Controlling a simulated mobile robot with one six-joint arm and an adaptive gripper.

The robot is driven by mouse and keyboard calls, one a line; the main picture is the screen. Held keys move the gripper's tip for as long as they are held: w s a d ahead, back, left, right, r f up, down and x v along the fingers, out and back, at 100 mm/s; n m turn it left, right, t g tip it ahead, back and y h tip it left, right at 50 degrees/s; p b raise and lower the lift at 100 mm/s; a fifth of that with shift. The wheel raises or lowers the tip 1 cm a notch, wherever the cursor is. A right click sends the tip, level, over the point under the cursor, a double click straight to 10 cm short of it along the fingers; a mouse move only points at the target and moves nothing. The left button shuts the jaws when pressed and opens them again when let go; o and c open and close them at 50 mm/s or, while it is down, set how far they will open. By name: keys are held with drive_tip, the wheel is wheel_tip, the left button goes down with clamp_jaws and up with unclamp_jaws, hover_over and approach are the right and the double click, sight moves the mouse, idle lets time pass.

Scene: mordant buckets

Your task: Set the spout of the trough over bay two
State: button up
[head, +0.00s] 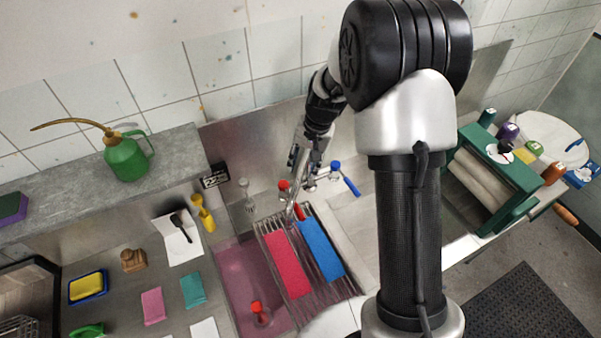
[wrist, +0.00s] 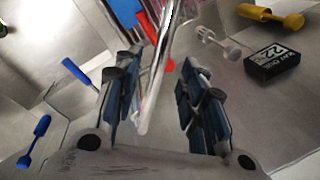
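The spout (wrist: 157,70) is a shiny metal tube. In the wrist view it runs between the two blue-padded fingers of my gripper (wrist: 155,105). The fingers are open, with a gap on both sides of the tube; I see no clear contact. In the head view my gripper (head: 303,158) hangs at the back of the trough, above the taps, and the spout is hard to pick out there. The trough (head: 237,275) shows a pinkish bay at the left; a wire rack (head: 303,268) with a pink-red and a blue strip lies over its middle. I cannot read any bay number.
A red knob (head: 284,186) and a blue tap handle (head: 350,187) stand close to my gripper. A black label (wrist: 274,62) and yellow fitting (wrist: 270,17) are right in the wrist view. A green oil can (head: 125,158) stands on the left ledge; a green-framed roller (head: 490,185) stands right.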

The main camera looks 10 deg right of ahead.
sight(300, 176)
drive_tip(key=f, duration=0.5)
drive_tip(key=shift+w+a, duration=0.3)
drive_tip(key=shift+a, duration=0.1)
drive_tip(key=shift+c, duration=0.6)
clamp_jaws()
